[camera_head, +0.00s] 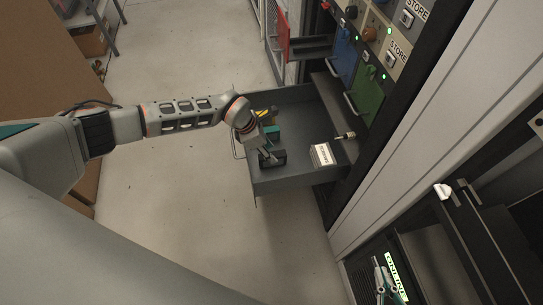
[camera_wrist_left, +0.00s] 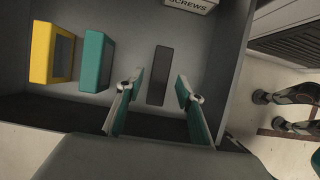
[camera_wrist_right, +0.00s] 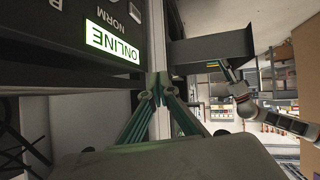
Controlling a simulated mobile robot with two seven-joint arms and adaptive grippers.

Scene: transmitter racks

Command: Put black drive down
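The black drive (camera_wrist_left: 160,75) lies on the floor of an open grey drawer (camera_head: 305,110), between the spread fingers of my left gripper (camera_wrist_left: 160,77) in the left wrist view. A gap shows between the drive and each finger. In the head view, my left gripper (camera_head: 268,156) is over the near-left part of the drawer and partly covers the black drive (camera_head: 280,158). My right gripper (camera_wrist_right: 158,77) has its fingertips together with nothing visible between them, near the online sign (camera_wrist_right: 112,42). It also shows low in the head view (camera_head: 379,262).
A teal drive (camera_wrist_left: 97,62) and a yellow drive (camera_wrist_left: 52,54) stand beside the black one in the drawer. A white screws box (camera_head: 322,155) sits at the drawer's right. A red-fronted drawer (camera_head: 283,37) is open behind. The rack stands at the right.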

